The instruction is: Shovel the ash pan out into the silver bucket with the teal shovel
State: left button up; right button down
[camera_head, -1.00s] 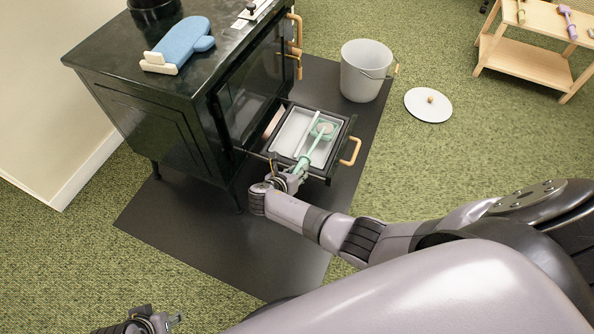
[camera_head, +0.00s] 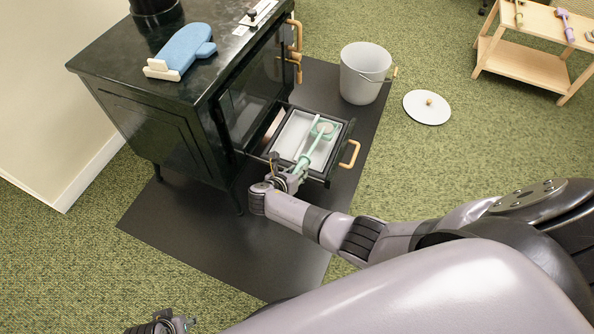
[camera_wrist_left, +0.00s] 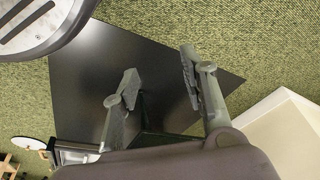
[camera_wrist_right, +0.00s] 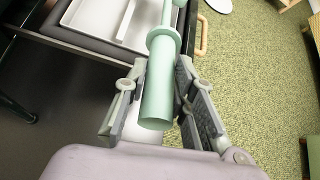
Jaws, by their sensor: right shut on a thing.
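The teal shovel (camera_head: 308,155) is held by its handle in my right gripper (camera_head: 285,180). The right wrist view shows its pale green grip (camera_wrist_right: 159,95) between the two fingers. The shovel head (camera_head: 323,129) lies over the ash pan (camera_head: 289,141), a light grey tray in the pulled-out drawer under the stove. I cannot tell whether the head touches the pan or holds ash. The silver bucket (camera_head: 365,66) stands upright on the mat beyond the drawer, its inside too pale to read. My left gripper (camera_wrist_left: 160,90) is open and empty above the floor, far from the pan.
The black stove (camera_head: 160,105) stands left of the drawer, with a blue mitt (camera_head: 184,44) on top. The drawer has a wooden handle (camera_head: 350,153). A round lid (camera_head: 427,107) lies on the carpet right of the bucket. A wooden rack (camera_head: 525,58) stands at the upper right.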

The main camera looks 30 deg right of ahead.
jog(key=shift+r+p, duration=0.65)
jog(key=shift+r, duration=0.1)
jog(key=shift+r+p, duration=0.35)
jog(key=shift+p, duration=0.05)
jog(key=shift+r+p, duration=0.4)
pick_arm(q)
jog(key=shift+s+f+p, duration=0.6)
jog(key=shift+s+f, duration=2.7)
jog(key=shift+f, duration=2.8)
pick_arm(e)
jog(key=shift+r, duration=0.55)
jog(key=shift+r+p, duration=0.45)
jog(key=shift+p, duration=0.05)
jog(key=shift+r+p, duration=0.35)
jog(key=shift+p, duration=0.05)
jog(key=shift+r+p, duration=0.7)
pick_arm(q)
jog(key=s+a+f+g, duration=0.1)
jog(key=s+f, duration=0.1)
jog(key=s, duration=0.4)
jog(key=s+a+f+p, duration=0.1)
jog(key=s+a+f, duration=0.1)
jog(key=s, duration=0.5)
jog(key=shift+s+a+f+g, duration=0.15)
jog(key=shift+f+g, duration=0.25)
jog(key=shift+f, duration=0.15)
pick_arm(e)
jog(key=shift+r, duration=0.65)
